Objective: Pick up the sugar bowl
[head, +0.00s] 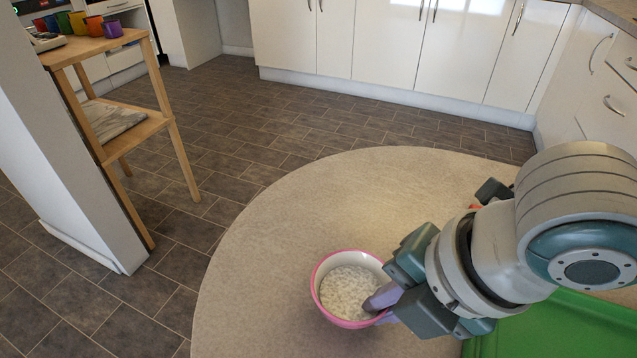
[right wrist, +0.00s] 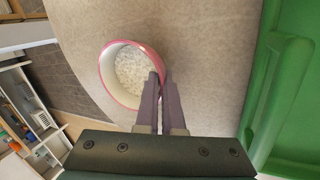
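The sugar bowl (head: 333,313) is pink outside and pale inside, filled with white grains or cubes. It is upright on or just over the round beige table (head: 255,250); I cannot tell if there is a gap under it. My right gripper (head: 383,304) reaches it from the right. In the right wrist view the bowl (right wrist: 126,80) has its rim between the two close fingertips (right wrist: 161,80), one inside and one outside. The fingers look shut on the rim. My left gripper is not in view.
A green tray-like thing (head: 560,330) lies right of the bowl, partly under my arm. A small dark thing (head: 492,190) with a bit of red shows behind my arm. A wooden shelf stand (head: 175,130) with coloured cups stands left. The table beyond the bowl is clear.

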